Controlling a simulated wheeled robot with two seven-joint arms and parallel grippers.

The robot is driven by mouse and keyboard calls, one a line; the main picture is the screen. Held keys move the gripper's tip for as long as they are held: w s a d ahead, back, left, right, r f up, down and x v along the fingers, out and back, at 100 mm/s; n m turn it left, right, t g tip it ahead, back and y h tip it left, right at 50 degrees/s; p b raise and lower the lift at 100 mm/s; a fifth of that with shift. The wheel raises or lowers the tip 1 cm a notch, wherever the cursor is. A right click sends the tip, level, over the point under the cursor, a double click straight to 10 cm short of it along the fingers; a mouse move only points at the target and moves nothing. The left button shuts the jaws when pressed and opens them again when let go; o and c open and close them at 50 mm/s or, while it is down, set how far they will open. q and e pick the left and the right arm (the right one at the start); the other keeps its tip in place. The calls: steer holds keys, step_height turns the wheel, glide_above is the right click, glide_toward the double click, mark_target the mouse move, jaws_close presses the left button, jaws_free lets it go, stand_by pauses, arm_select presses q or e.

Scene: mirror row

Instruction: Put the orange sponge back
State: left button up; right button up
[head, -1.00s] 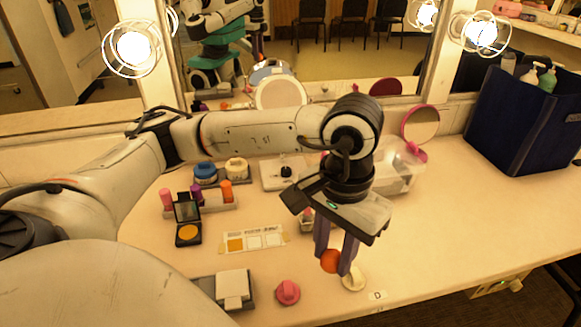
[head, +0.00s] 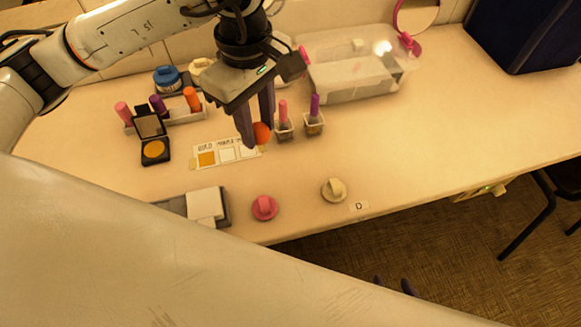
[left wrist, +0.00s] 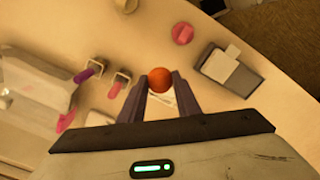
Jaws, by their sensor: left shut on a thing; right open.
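My left gripper (head: 256,128) is shut on the orange sponge (head: 262,133), a small round ball at its fingertips. It holds the ball over the table near the right end of a white card (head: 227,154) with one orange square. In the left wrist view the orange sponge (left wrist: 161,80) sits between the fingertips, partly covering the card behind it. A pink knob-shaped piece (head: 264,207) and a cream one (head: 334,190) stand near the table's front edge, the cream one beside a "D" label (head: 361,205). My right gripper (head: 393,283) shows only its open fingertips below the table edge.
Two small cups with a pink stick (head: 284,128) and a purple stick (head: 314,122) stand just right of the held sponge. A clear bin (head: 355,70), an open compact (head: 153,140), a lipstick rack (head: 172,115) and a grey tray (head: 224,205) surround it.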

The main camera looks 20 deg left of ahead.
mark_target(291, 169)
arm_select(q)
steer(key=n, duration=0.2)
steer(key=d+n, duration=0.1)
steer(key=n, duration=0.2)
steer(key=shift+w+d+f+n, duration=0.2)
steer(key=shift+w+f+n, duration=0.1)
steer(key=shift+w+f, duration=0.1)
steer(key=d+f+n, duration=0.1)
steer(key=f+n, duration=0.3)
steer(key=n, duration=0.1)
steer(key=w+d+f+n, duration=0.1)
steer(key=f+n, duration=0.2)
steer(key=n, duration=0.3)
steer(key=w+d+f+n+b, duration=0.1)
steer(key=f+n, duration=0.3)
steer(key=n, duration=0.2)
steer(key=shift+d+f, duration=0.3)
steer(key=shift+d, duration=0.05)
steer(key=shift+f, duration=0.1)
steer(key=shift+f, duration=0.15)
steer(key=o, duration=1)
steer(key=shift+c, duration=0.2)
